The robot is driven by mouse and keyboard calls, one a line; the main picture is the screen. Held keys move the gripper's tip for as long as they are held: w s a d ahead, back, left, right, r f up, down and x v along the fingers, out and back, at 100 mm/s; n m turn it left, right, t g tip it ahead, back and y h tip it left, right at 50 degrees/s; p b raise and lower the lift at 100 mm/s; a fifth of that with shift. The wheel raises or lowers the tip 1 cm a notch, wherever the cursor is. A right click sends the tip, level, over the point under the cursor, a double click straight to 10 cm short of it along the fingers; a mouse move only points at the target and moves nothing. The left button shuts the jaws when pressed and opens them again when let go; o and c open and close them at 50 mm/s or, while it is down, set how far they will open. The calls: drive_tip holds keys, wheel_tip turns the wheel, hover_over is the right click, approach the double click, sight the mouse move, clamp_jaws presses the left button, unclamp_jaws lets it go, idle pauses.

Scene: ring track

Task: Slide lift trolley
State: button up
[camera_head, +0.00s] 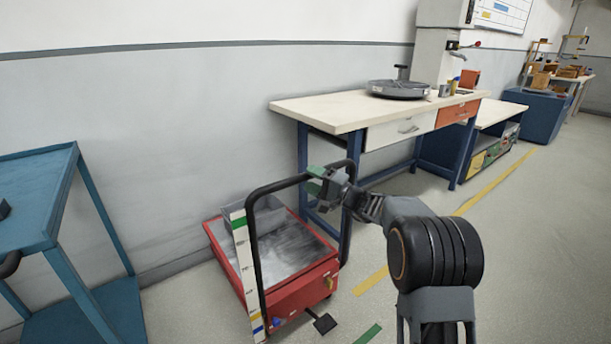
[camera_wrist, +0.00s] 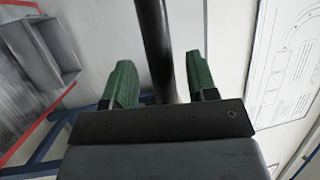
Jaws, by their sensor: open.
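The lift trolley (camera_head: 300,288) is red with a grey metal platform and stands on the floor near the wall. Its black handle (camera_head: 284,184) is an upright hoop at the near side. My gripper (camera_head: 324,180) is at the top bar of this handle. In the wrist view, the green fingers of my gripper (camera_wrist: 160,78) are apart, with the black handle bar (camera_wrist: 157,40) between them. Gaps show beside the bar, so the fingers do not look closed on it. A black foot pedal (camera_head: 324,323) sticks out low at the trolley's front.
A blue shelf cart (camera_head: 38,200) stands at the left. A workbench (camera_head: 335,108) with blue legs stands behind the trolley, along the wall. A grey bin (camera_head: 265,217) sits on the trolley. Open floor with yellow lines (camera_head: 500,180) lies to the right.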

drive_tip(key=p+v, duration=0.1)
drive_tip(key=v, duration=1)
drive_tip(key=shift+p, duration=0.3)
drive_tip(key=shift+w, duration=0.1)
drive_tip(key=s+a+r+n+g+h+p, duration=0.25)
drive_tip(key=s+a+r+g+p, duration=0.2)
drive_tip(key=s+r+p, duration=0.4)
drive_tip(key=s+a+r+n+g+h+p, duration=0.2)
drive_tip(key=s+a+r+g+h+p, duration=0.25)
drive_tip(key=s+r+p, duration=0.4)
drive_tip(key=s+d+r+n+h+p, duration=0.1)
drive_tip(key=s+d+r+h+p, duration=0.7)
drive_tip(key=s+p, duration=0.4)
drive_tip(key=shift+d+r+n+t+h+p, duration=0.2)
drive_tip(key=shift+r+n+t+h+p, duration=0.55)
drive_tip(key=shift+p, duration=1.7)
drive_tip(key=shift+r+m+g, duration=0.2)
drive_tip(key=shift+m+g, duration=0.15)
drive_tip(key=shift+m, duration=0.05)
